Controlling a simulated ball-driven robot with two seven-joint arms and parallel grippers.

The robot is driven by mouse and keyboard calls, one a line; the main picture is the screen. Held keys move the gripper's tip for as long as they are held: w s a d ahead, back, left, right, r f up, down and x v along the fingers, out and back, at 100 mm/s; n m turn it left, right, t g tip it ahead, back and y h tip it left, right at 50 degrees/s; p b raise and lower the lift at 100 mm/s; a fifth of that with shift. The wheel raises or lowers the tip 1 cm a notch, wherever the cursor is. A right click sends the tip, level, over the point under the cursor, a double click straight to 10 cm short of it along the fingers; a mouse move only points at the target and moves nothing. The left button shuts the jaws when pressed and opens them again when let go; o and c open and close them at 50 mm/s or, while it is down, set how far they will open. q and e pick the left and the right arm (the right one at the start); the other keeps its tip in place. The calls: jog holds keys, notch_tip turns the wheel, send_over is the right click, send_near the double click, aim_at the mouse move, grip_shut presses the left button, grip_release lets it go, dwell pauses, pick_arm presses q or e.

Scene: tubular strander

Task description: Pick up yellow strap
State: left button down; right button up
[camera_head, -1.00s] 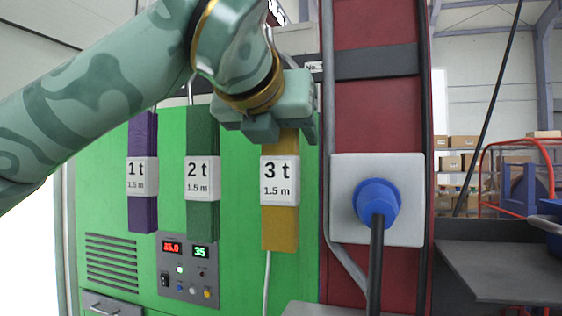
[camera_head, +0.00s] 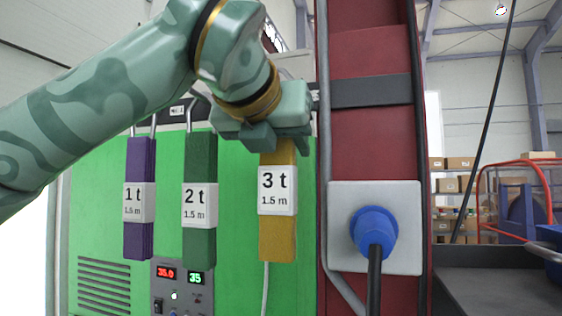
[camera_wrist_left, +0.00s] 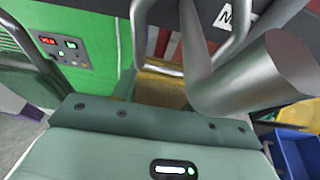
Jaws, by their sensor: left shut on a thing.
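The yellow strap (camera_head: 278,235) with a white "3 t 1.5 m" label hangs upright in front of the green cabinet. My left gripper (camera_head: 281,146) is shut on its upper end from above. The strap's top is hidden behind the gripper in the head view. In the left wrist view a yellow part of the strap (camera_wrist_left: 160,92) shows just beyond the jaws, close to grey bent tubes (camera_wrist_left: 195,45). My right gripper is not in view.
A purple strap (camera_head: 139,240) and a green strap (camera_head: 199,245) hang on hooks to the left. A red column with a blue plug (camera_head: 373,230) stands close on the right. A control panel (camera_head: 180,285) is below. A blue bin (camera_wrist_left: 298,150) shows in the wrist view.

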pick_arm(q)
jog(key=s+a+b, duration=0.2)
jog(key=s, duration=0.6)
jog(key=s+a+r+b, duration=0.1)
jog(key=s+a+b, duration=0.1)
jog(key=s, duration=0.7)
jog(key=shift+s+a+r+b, duration=0.2)
jog(key=shift+a+b, duration=0.2)
jog(key=shift+a, duration=0.4)
